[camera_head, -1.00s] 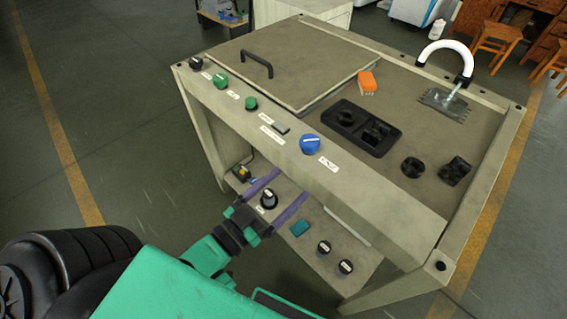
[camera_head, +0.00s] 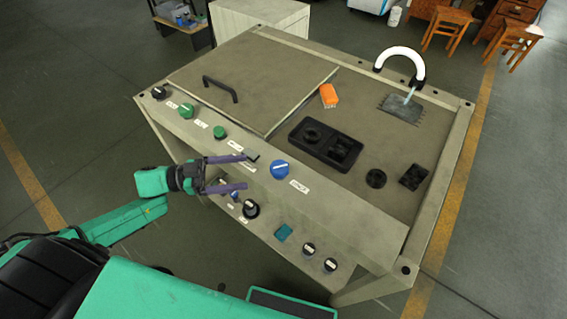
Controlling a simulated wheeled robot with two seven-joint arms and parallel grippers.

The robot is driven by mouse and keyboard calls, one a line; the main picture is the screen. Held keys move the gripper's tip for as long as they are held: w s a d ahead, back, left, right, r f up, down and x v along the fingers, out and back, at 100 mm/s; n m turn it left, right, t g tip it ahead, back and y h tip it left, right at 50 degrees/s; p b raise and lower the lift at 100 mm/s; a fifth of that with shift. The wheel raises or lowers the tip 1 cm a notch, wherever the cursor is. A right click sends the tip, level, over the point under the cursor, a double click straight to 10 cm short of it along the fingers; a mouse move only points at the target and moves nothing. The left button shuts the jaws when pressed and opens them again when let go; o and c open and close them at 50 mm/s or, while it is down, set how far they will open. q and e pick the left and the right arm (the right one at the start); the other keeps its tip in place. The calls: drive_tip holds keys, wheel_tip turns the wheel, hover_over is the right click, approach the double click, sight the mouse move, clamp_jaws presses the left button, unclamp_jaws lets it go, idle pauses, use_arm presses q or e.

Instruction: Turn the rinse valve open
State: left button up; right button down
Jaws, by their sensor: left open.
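My right gripper is not in view.
On the bench top (camera_head: 350,200) are a handled lid (camera_head: 250,75), an orange brush (camera_head: 328,95), a black tray (camera_head: 325,146) and a white curved spout (camera_head: 400,56). Floor at left is clear.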

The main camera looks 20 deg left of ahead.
sight(279, 167)
use_arm(q)
drive_tip(key=p+x, duration=0.2)
drive_tip(key=x, duration=0.9)
drive_tip(key=shift+s, duration=0.1)
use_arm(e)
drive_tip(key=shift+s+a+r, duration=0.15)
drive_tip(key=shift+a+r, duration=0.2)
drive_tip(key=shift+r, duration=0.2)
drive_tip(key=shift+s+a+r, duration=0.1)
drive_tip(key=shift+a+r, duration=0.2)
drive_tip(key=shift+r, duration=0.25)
use_arm(q)
drive_tip(key=shift+a, duration=0.1)
drive_tip(key=c, duration=1.4)
drive_tip(key=shift+o, duration=0.2)
drive_tip(key=shift+r, duration=0.1)
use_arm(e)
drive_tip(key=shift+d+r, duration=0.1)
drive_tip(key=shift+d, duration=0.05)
